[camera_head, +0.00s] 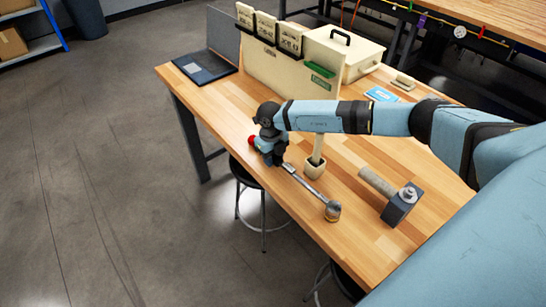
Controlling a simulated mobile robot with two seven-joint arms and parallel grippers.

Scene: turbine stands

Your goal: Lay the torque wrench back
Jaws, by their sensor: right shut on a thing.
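The torque wrench (310,186) shows as a slim grey shaft running from my right gripper down and right to a round tan and dark end piece (333,211) over the front part of the wooden table (345,238). My right gripper (279,162) is shut on the wrench near the table's left front edge. The gripper hides part of the wrench, and a red part (252,140) shows just left of the gripper. I cannot tell whether the wrench touches the table. My left gripper is not in view.
A mallet (400,203) lies right of the wrench. A cream holder (315,167) with an upright handle stands behind the shaft, close to my arm. A cream panel (285,82), a lidded box (345,50) and a dark laptop-like item (205,66) are farther back. A stool (262,205) stands below the front edge.

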